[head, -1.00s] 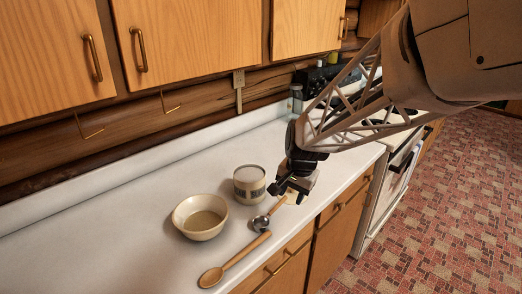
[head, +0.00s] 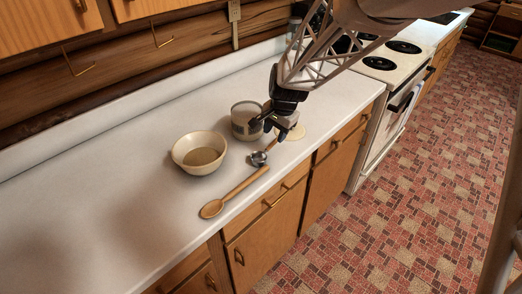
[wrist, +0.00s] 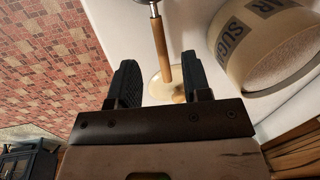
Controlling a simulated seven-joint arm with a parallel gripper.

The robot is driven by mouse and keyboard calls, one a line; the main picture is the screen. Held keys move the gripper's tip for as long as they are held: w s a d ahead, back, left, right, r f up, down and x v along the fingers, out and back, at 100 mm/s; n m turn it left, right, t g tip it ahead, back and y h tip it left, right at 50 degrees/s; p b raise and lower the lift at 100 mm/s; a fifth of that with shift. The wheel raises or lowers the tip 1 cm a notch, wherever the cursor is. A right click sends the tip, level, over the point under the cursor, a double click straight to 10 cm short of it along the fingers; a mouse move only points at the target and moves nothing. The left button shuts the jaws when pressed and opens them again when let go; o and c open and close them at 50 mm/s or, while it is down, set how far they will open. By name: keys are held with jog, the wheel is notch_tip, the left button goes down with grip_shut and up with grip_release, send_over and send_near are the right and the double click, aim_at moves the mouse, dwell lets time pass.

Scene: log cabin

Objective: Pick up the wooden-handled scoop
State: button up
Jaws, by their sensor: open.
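The scoop has a metal bowl (head: 258,158) and a wooden handle (wrist: 160,48), and lies on the white counter. In the head view my gripper (head: 278,132) is just above its handle end, which it partly hides. In the wrist view my gripper (wrist: 159,68) is open and empty. The handle runs down the picture into the space between the two fingertips, nearer the right finger. No contact shows, and I cannot tell the exact height gap. The metal bowl (wrist: 145,1) is cut by the top edge there.
A canister (head: 246,122), labelled SUGAR in the wrist view (wrist: 262,45), stands close to my gripper. A round cream disc (head: 296,132) lies under the gripper. A beige bowl (head: 198,151) and a wooden spoon (head: 235,192) are nearby. The counter's left is clear; a stove (head: 385,65) stands right.

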aim_at(272, 144)
jog(key=shift+a+f, duration=0.1)
jog(key=shift+f, duration=0.6)
jog(key=shift+f, duration=0.1)
jog(key=shift+w+a+f, duration=0.1)
jog(key=shift+a+f, duration=0.05)
jog(key=shift+f, duration=0.65)
jog(key=shift+w+a+f, duration=0.1)
jog(key=shift+w+f, duration=0.05)
jog(key=shift+f, duration=0.7)
jog(key=shift+w+a+f, duration=0.1)
jog(key=shift+a+f, duration=0.05)
jog(key=shift+f, duration=0.65)
grip_shut()
